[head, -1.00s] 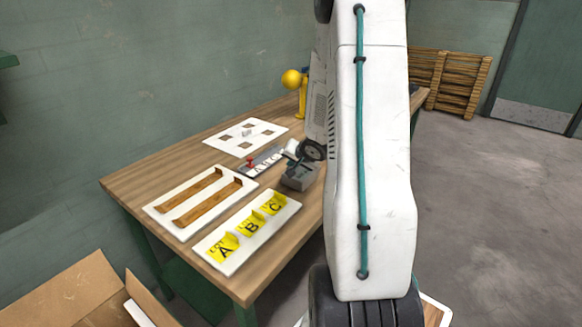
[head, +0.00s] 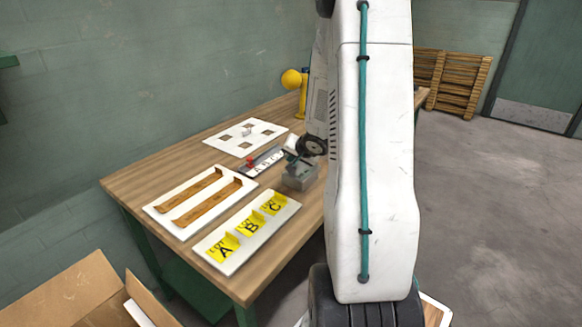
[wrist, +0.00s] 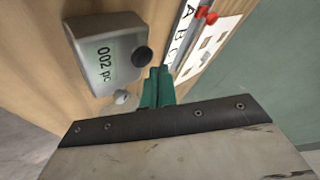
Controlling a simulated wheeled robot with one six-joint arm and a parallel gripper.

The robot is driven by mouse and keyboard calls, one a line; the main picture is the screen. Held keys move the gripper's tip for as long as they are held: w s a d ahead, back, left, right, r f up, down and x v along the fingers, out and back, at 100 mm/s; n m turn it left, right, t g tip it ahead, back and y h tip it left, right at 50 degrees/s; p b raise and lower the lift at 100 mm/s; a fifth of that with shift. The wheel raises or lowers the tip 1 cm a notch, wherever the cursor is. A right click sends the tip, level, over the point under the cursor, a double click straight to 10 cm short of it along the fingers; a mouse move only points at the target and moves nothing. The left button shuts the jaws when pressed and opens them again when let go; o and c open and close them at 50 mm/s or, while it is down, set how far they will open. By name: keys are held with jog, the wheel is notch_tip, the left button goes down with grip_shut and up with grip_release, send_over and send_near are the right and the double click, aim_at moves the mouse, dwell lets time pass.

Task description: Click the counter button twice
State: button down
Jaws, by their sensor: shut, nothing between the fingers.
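The counter is a small grey box (head: 300,180) at the right part of the table in the head view. In the wrist view the counter (wrist: 92,73) has a pale green display reading "002 pc". A round black knob (wrist: 142,57) sits on its right side and a small light grey knob (wrist: 121,97) on its near edge; I cannot tell for certain which is the button. My gripper (wrist: 158,76) has its teal fingers together and empty, just right of the grey knob and below the black one. In the head view my gripper (head: 291,157) is small and partly hidden by my arm.
A lettered strip with a red part (wrist: 207,16) lies beside the counter. The wooden table also holds a tray with yellow A, B, C labels (head: 219,264), a tray with brown rails (head: 155,212) and a white plate (head: 222,142). A yellow ball-topped post (head: 291,79) stands behind.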

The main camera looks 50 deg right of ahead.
jog(key=shift+r, duration=2.55)
